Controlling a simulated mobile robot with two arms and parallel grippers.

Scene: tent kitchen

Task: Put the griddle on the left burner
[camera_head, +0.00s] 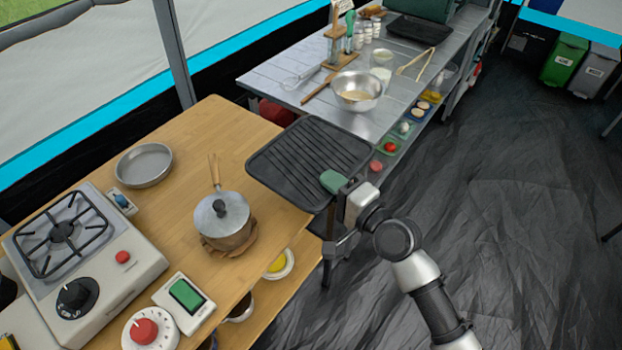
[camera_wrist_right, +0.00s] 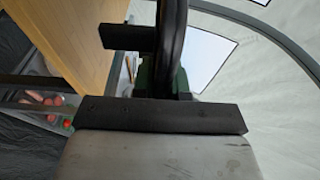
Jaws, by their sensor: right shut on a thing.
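The griddle (camera_head: 310,160) is a dark ridged rectangular plate with a green handle grip (camera_head: 334,181). It is held in the air beside the right edge of the wooden table in the head view. My right gripper (camera_head: 345,192) is shut on its handle. In the right wrist view the black jaws (camera_wrist_right: 150,38) and part of the green grip (camera_wrist_right: 146,78) show, while most of the griddle is hidden. The burner (camera_head: 62,232) in view is a stove with a black grate and a knob, at the left of the wooden table; its grate is empty. My left gripper is not in view.
A lidded saucepan (camera_head: 222,218) stands on a wooden trivet between griddle and stove. A grey pan (camera_head: 143,165) lies behind it. A metal table (camera_head: 290,70) with a bowl (camera_head: 357,92) is at the back.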

